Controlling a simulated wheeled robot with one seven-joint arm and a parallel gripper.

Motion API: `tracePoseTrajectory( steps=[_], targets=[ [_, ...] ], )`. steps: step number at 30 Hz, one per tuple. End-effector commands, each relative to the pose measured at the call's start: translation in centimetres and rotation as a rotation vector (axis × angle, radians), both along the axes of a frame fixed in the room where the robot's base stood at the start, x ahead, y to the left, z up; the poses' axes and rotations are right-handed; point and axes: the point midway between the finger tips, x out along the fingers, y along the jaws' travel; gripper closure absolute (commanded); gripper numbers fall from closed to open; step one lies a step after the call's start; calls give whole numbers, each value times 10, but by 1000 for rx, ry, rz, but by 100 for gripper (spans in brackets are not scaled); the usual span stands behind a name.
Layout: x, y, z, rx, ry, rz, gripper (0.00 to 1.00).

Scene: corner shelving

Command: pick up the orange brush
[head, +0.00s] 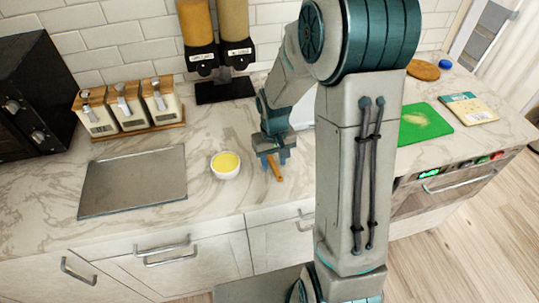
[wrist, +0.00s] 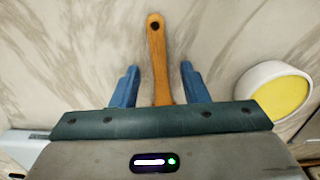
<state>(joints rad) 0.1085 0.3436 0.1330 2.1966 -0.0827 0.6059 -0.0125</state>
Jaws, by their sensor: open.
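The orange brush (head: 276,171) lies on the marble counter to the right of a bowl in the head view. In the wrist view its orange handle (wrist: 157,58), with a dark hole at the end, points away between my fingers. The rest of the brush is hidden under the gripper body. My gripper (head: 272,161) is low over the brush. In the wrist view its two blue fingers (wrist: 158,80) are open, one on each side of the handle, with a gap on both sides. I cannot tell how far the fingertips are above the counter.
A white bowl with yellow contents (head: 226,166) stands close by, and it also shows in the wrist view (wrist: 250,82). A metal tray (head: 134,181) lies left. Canisters (head: 129,106) and dispensers (head: 219,50) stand behind. A green board (head: 421,124) lies right, beyond my arm.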

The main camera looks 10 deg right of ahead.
Motion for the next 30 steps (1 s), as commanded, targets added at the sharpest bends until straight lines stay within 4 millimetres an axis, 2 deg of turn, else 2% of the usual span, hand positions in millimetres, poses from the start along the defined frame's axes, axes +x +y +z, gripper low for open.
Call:
tracePoseTrajectory(
  steps=[11,14,15,16,30],
  targets=[
    [0,0,-3,0,0,0,59],
    [0,0,-2,0,0,0,84],
    [0,0,-2,0,0,0,96],
    [0,0,-2,0,0,-1,100],
    [0,0,3,0,-1,0,100]
  ],
)
